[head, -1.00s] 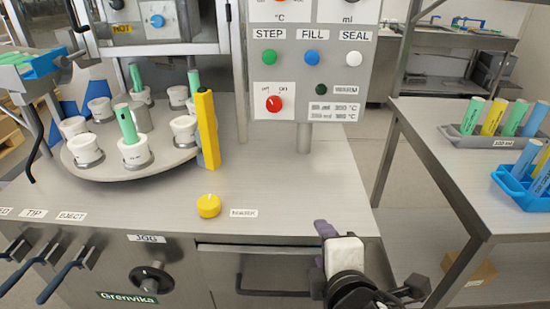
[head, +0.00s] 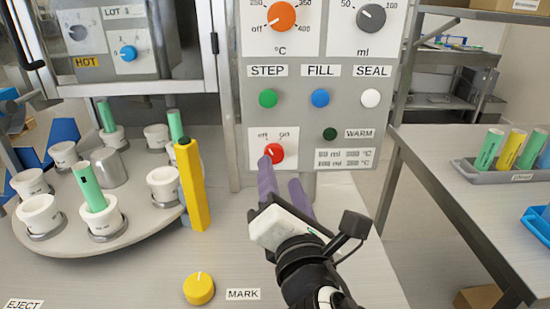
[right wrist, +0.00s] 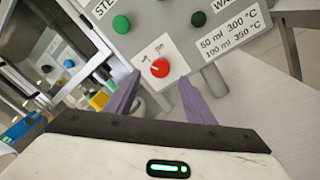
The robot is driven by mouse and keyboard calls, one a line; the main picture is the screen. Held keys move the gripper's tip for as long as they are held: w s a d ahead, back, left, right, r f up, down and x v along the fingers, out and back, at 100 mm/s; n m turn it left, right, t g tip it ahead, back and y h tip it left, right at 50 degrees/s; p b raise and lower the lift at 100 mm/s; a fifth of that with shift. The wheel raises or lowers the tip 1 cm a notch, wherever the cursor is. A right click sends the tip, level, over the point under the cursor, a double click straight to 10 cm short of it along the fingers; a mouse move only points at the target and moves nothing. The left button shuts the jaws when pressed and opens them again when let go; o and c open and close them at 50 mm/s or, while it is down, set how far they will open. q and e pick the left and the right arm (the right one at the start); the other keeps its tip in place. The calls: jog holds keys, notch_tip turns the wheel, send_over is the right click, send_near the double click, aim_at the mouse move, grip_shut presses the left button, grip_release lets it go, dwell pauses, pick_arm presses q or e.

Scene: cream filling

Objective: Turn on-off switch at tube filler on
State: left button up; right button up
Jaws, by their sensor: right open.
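The on-off switch is a red round knob (head: 273,153) on a white plate marked off and on, low on the grey control panel (head: 352,108) of the tube filler. In the right wrist view the red knob (right wrist: 160,68) shows whole, with a pale pointer mark. My right gripper (head: 281,172) has purple fingers and is open. In the head view one finger overlaps the knob's lower left edge. In the wrist view the fingers (right wrist: 160,92) stand apart below the knob, with nothing between them. I cannot tell whether a finger touches it. My left gripper is not in view.
Above the switch are green (head: 268,98), blue (head: 320,97) and white (head: 370,98) buttons. A turntable (head: 150,196) with cups and green tubes stands left, beside a yellow post (head: 191,185). A yellow knob (head: 199,288) sits on the worktop. A side table (head: 470,205) holds tubes at right.

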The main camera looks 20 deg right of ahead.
aim_at(275, 157)
jog(key=w, duration=0.3)
jog(key=w+d, duration=0.1)
jog(key=w, duration=0.2)
jog(key=shift+d, duration=0.1)
jog(key=c, duration=1.1)
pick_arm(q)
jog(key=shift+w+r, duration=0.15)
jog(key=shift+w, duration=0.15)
pick_arm(e)
jog(key=shift+o, duration=0.2)
jog(key=shift+f, duration=0.1)
